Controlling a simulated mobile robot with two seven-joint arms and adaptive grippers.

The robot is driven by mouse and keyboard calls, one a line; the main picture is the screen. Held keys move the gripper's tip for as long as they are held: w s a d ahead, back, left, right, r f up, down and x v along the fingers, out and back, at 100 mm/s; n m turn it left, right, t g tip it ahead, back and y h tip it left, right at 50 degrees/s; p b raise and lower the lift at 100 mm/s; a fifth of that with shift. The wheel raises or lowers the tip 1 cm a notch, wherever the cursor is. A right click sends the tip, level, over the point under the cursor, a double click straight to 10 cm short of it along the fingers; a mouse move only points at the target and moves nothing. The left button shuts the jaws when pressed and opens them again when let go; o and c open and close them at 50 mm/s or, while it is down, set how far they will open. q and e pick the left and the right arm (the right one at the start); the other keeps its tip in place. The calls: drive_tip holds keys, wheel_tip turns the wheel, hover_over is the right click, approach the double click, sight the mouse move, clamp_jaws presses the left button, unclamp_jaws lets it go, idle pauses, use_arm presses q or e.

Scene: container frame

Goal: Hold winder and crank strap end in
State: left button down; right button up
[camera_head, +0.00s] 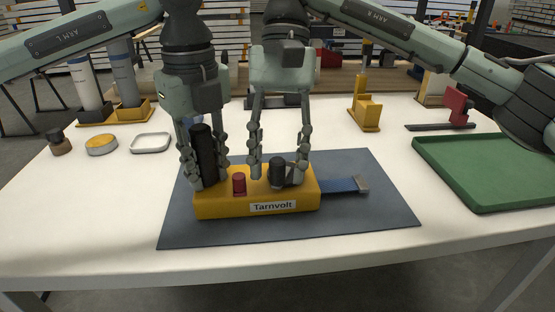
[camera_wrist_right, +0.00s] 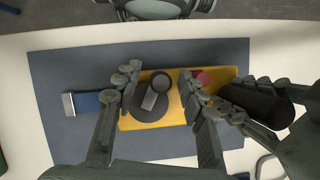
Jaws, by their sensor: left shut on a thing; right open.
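The yellow winder (camera_head: 232,205), labelled Tarnvolt, lies on a dark grey mat. My left gripper (camera_head: 205,165) is shut on the upright black handle (camera_head: 206,152) at its left end. A red knob (camera_head: 239,183) stands in the middle of its top. The dark crank (camera_head: 277,172) is at its right end; in the right wrist view it is a round disc with a grey knob (camera_wrist_right: 150,99). My right gripper (camera_head: 278,165) is open, with its fingers on either side of the crank. The blue strap (camera_head: 340,186) sticks out to the right and ends in a metal tip (camera_head: 362,185).
The mat (camera_head: 385,215) has free room on the right. A green tray (camera_head: 485,170) lies at the right. A yellow stand (camera_head: 366,112) is behind.

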drive_tip(key=shift+f, duration=0.1)
clamp_jaws()
idle(0.5)
